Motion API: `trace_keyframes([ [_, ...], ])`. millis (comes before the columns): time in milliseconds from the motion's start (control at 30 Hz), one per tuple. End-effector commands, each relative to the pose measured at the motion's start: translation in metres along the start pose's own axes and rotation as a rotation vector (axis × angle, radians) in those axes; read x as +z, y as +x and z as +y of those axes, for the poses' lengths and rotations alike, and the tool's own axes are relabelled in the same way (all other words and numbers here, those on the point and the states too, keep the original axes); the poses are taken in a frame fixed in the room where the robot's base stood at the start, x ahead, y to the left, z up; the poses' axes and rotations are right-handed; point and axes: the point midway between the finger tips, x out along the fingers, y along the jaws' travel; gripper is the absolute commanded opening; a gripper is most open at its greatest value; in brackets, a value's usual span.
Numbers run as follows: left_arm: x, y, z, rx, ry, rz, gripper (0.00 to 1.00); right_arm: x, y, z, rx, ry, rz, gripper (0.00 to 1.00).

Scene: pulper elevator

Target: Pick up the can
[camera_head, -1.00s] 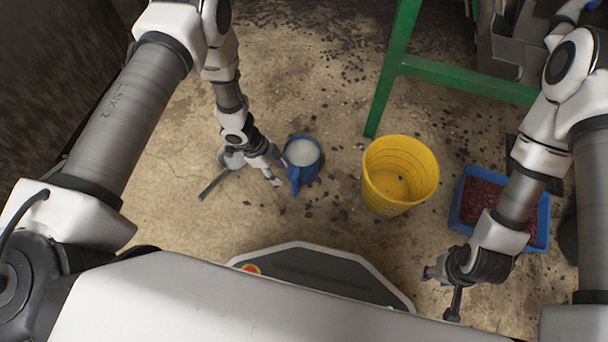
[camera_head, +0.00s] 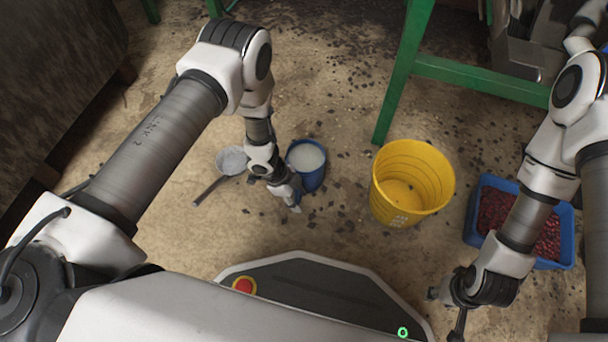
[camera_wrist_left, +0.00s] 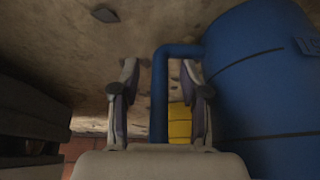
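The can is a blue jug-like vessel (camera_head: 310,178) with a pale inside, standing on the floor left of centre in the head view. In the left wrist view the can (camera_wrist_left: 255,85) fills the right side. Its blue handle (camera_wrist_left: 159,95) shows between my left gripper's fingers (camera_wrist_left: 160,92). The fingers are open, with gaps on both sides of the handle. In the head view my left gripper (camera_head: 291,198) is at the near side of the can and hides the handle. My right gripper (camera_head: 459,322) is low at the right, away from the can; its fingers are unclear.
A grey long-handled scoop (camera_head: 231,161) lies just left of the can. A yellow bucket (camera_head: 412,190) stands to the right, then a blue crate (camera_head: 480,232) of red berries. A green metal frame (camera_head: 400,85) stands behind. Floor between can and bucket is mostly free.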

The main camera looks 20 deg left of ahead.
Motion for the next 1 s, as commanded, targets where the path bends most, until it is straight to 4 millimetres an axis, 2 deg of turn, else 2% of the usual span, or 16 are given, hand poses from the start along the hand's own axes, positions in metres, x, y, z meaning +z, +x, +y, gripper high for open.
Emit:
trace_keyframes([
  [33, 0.000, 0.000, 0.000, 0.000, 0.000, 0.000, 0.25, 0.000, 0.000, 0.000, 0.000, 0.000, 0.000, 0.40],
  [100, 0.000, 0.000, 0.000, 0.000, 0.000, 0.000, 0.00, 0.000, 0.000, 0.000, 0.000, 0.000, 0.000, 0.40],
  [467, -0.001, -0.002, -0.001, -0.002, 0.002, 0.001, 0.00, 0.001, -0.001, 0.000, 0.000, 0.000, -0.001, 0.40],
  [567, -0.004, -0.008, -0.001, -0.002, 0.002, 0.001, 0.00, 0.001, -0.006, 0.000, 0.000, -0.001, -0.002, 0.40],
  [800, -0.022, -0.054, -0.002, -0.003, 0.002, 0.001, 0.00, 0.002, -0.038, -0.001, -0.001, -0.006, -0.005, 0.40],
  [1000, -0.036, -0.087, -0.002, -0.002, 0.002, 0.001, 0.00, 0.003, -0.057, -0.001, -0.001, -0.011, -0.008, 0.40],
])
